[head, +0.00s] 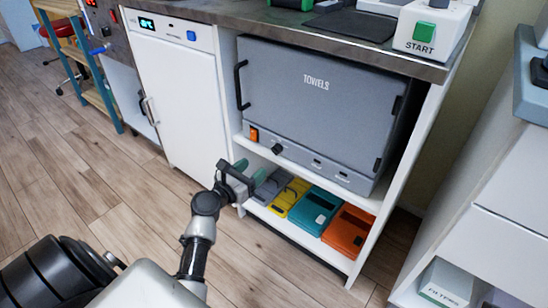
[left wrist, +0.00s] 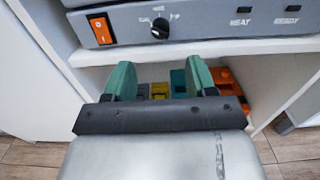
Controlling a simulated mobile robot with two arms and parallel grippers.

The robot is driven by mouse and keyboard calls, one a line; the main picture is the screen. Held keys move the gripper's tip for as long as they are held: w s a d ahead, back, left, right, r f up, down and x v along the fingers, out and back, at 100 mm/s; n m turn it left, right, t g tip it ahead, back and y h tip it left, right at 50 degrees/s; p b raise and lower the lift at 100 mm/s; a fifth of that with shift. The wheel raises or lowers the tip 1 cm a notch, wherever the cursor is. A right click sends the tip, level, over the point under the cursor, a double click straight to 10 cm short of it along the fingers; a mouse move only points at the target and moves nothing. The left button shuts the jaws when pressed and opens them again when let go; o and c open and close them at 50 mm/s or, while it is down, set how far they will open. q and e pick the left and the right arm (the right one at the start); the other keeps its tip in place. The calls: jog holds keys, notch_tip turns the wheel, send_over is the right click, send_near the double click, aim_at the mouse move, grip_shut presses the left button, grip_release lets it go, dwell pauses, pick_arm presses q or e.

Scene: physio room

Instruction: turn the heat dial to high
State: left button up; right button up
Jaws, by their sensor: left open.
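The grey towel cabinet (head: 318,100), marked TOWELS, sits on a white shelf under the counter with its door shut. Its heat dial (head: 277,149) is a small black knob on the lower front strip. The dial also shows in the left wrist view (left wrist: 160,29), with small labels around it too blurred to read; its setting is unclear. My left gripper (head: 240,166) is open and empty, in front of and below the strip, apart from the dial. In the left wrist view its teal fingers (left wrist: 160,72) point forward, with the dial above the gap between them. My right gripper is out of view.
An orange rocker switch (left wrist: 100,29) is left of the dial; HEAT and READY lamps (left wrist: 241,10) are right. Several coloured cases, including a teal one (head: 307,211), lie on the shelf below. A white fridge (head: 178,95) stands left. The floor in front is clear.

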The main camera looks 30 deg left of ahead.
aim_at(273, 152)
pick_arm(q)
jog(key=w+b, duration=0.1)
jog(key=w, duration=0.2)
jog(key=w+b, duration=0.1)
jog(key=w, duration=0.2)
jog(key=w+b, duration=0.1)
jog(key=w, duration=0.3)
jog(key=shift+d, duration=0.4)
jog(key=shift+s, duration=0.1)
jog(key=c, duration=0.9)
